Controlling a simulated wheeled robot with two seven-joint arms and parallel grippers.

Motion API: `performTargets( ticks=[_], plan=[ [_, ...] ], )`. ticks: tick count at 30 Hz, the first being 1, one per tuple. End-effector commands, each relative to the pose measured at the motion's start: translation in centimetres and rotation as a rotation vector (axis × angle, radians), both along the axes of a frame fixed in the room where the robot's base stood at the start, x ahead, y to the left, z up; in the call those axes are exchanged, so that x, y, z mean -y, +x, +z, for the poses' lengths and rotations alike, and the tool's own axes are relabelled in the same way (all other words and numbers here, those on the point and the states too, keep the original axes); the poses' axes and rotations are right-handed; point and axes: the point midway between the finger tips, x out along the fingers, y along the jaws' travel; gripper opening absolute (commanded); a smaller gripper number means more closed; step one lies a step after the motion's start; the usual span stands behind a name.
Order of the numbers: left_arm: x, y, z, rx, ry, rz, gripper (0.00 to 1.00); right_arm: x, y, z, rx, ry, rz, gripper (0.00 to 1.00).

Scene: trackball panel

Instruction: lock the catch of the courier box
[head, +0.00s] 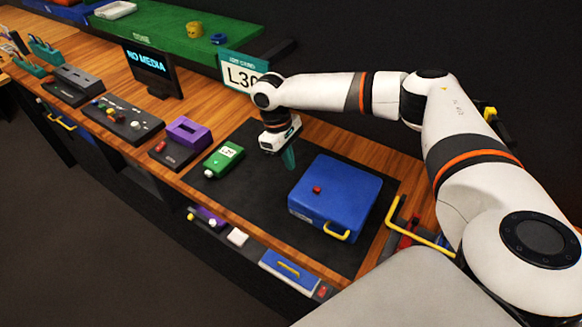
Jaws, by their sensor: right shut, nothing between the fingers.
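The blue courier box (345,188) lies flat on a dark mat at the right end of the bench, with its lid down. A yellow handle (337,233) is on its front side. A small red part (317,189), perhaps the catch, sits on the box near its left edge. My right gripper (289,160) points down just left of the box's back left corner, apart from it. Its fingers are shut and empty. My left gripper is not in view.
A green case (223,159) with a white label lies left of my right gripper. Further left are a purple device (188,131), a control panel (125,118) and a monitor reading NO MEDIA (152,68). The dark mat (262,205) is bare between the green case and the box.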

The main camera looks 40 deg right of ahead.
Motion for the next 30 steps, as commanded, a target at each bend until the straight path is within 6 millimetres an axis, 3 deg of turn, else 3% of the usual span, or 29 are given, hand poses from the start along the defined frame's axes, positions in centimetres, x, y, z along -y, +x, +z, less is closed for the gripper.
performTargets(
  ticks=[7, 12, 20, 30],
  plan=[
    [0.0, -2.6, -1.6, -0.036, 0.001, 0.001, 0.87, -0.4, 1.0, 4.0, 0.004, 0.001, -0.001, 0.00],
    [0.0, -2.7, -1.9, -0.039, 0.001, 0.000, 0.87, -0.5, 1.3, 5.4, 0.000, 0.001, 0.000, 0.00],
    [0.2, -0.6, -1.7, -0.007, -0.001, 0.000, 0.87, -0.6, 1.3, 5.8, 0.000, 0.000, -0.001, 0.00],
    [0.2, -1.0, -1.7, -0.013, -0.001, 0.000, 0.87, -0.5, 1.3, 5.7, 0.000, 0.000, 0.000, 0.00]
  ],
)
